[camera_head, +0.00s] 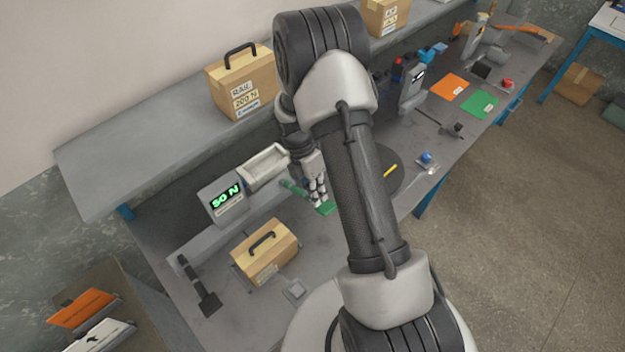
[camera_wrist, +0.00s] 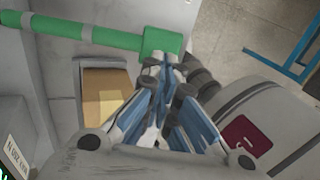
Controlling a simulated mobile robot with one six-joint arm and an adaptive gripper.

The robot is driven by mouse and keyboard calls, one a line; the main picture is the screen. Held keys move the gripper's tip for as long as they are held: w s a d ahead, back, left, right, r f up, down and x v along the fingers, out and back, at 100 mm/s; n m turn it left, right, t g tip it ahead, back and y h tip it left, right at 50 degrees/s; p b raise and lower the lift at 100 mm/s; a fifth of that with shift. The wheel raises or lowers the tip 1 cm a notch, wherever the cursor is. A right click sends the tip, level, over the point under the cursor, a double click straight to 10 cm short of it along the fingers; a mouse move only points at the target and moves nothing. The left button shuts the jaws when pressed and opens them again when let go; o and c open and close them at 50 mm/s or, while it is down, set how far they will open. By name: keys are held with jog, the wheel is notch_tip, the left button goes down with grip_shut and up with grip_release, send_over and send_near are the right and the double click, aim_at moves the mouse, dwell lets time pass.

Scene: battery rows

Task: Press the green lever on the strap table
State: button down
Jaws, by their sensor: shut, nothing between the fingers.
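The green lever (camera_head: 326,208) is on the strap table (camera_head: 215,254), near the middle of the head view. In the wrist view the lever (camera_wrist: 110,38) is a green bar with a wider block at its right end. My gripper (camera_head: 318,198) is shut and empty, with its fingertips at the block end of the lever. In the wrist view my gripper (camera_wrist: 168,62) has its tips against or just over that block; I cannot tell whether they touch. Part of the lever is hidden behind my gripper in the head view.
A display reading 50 N (camera_head: 226,197) stands left of the lever. A wooden box with a black handle (camera_head: 265,252) sits on the table in front. Another box labelled RAIL 200 N (camera_head: 240,82) stands on the shelf (camera_head: 120,165) behind. Orange (camera_head: 450,87) and green (camera_head: 480,104) mats lie farther right.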

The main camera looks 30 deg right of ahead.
jog(key=shift+x, duration=1.35)
jog(key=s+f+t+b, duration=0.2)
jog(key=s+f+b, duration=0.1)
jog(key=f, duration=0.6)
jog(key=shift+s+d+f+y+b, duration=0.2)
jog(key=shift+s+d+y+b, duration=0.1)
jog(key=shift+b, duration=0.35)
jog(key=shift+r, duration=0.1)
jog(key=r+p, duration=0.1)
jog(key=r, duration=0.3)
jog(key=r+p, duration=0.2)
jog(key=r, duration=0.2)
jog(key=r+p, duration=0.2)
jog(key=r, duration=0.3)
jog(key=shift+w, duration=0.3)
jog(key=shift+d+r, duration=0.15)
jog(key=shift+r, duration=0.6)
